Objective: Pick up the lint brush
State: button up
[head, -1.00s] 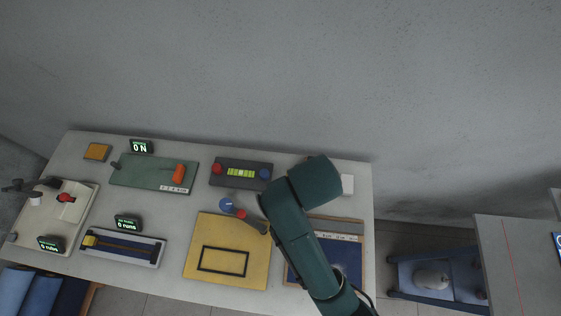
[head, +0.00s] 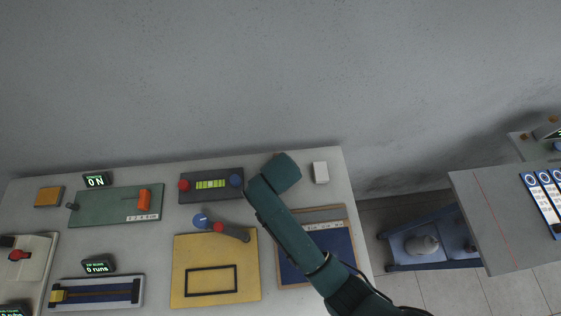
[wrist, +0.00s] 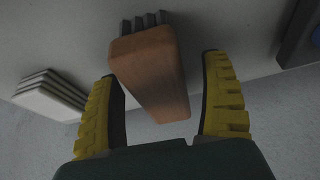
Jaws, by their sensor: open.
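A brown block with several dark grey ribs at its far end (wrist: 150,70) shows in the wrist view and looks like the lint brush. It lies between the two yellow-padded fingers of my gripper (wrist: 163,75), with a visible gap on each side. The fingers are open and hold nothing. In the head view my green arm reaches over the back right of the table, and it hides both the gripper and the brush.
A white block (head: 320,172) stands right of my arm; a pale ribbed stack (wrist: 52,92) shows left in the wrist view. A dark panel with red and blue knobs (head: 211,198), a yellow board (head: 190,262) and a blue-faced board (head: 335,245) are near. The wall is behind.

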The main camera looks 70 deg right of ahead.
jog(key=shift+d+f, duration=0.15)
jog(key=shift+f, duration=0.1)
jog(key=c, duration=1.3)
jog(key=shift+r, duration=0.15)
jog(key=shift+c, duration=0.2)
notch_tip(320, 180, up, 10)
jog(key=shift+f+p, duration=0.1)
jog(key=shift+p, duration=0.7)
